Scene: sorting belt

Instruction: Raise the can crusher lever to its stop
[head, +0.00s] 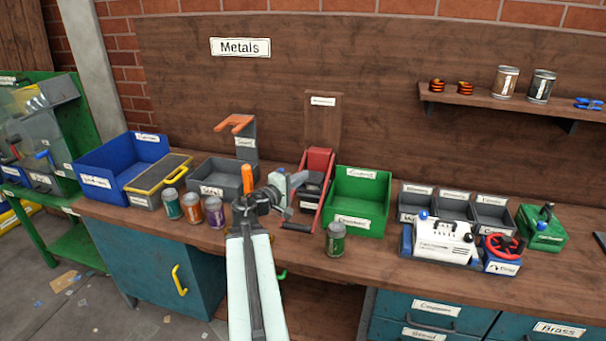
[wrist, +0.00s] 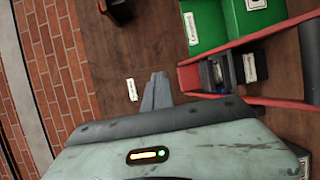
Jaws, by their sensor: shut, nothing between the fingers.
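The can crusher (head: 318,175) stands on the bench, with a red body and a dark chamber. Its red lever (head: 322,200) slopes down toward the bench's front, ending in a dark grip (head: 296,227) low near the bench top. My gripper (head: 299,179) is just left of the crusher and above the grip. In the wrist view the grey fingers (wrist: 155,92) are together and empty, pointing toward the wall. The red crusher frame (wrist: 190,78) is right of them there, apart from the fingertips.
A green bin (head: 344,227) adjoins the crusher on the right. A green can (head: 335,240) stands in front of it. Several cans, including a purple one (head: 214,213), and a grey bin (head: 205,182) are on the left. The bench front between the grip and green can is narrow.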

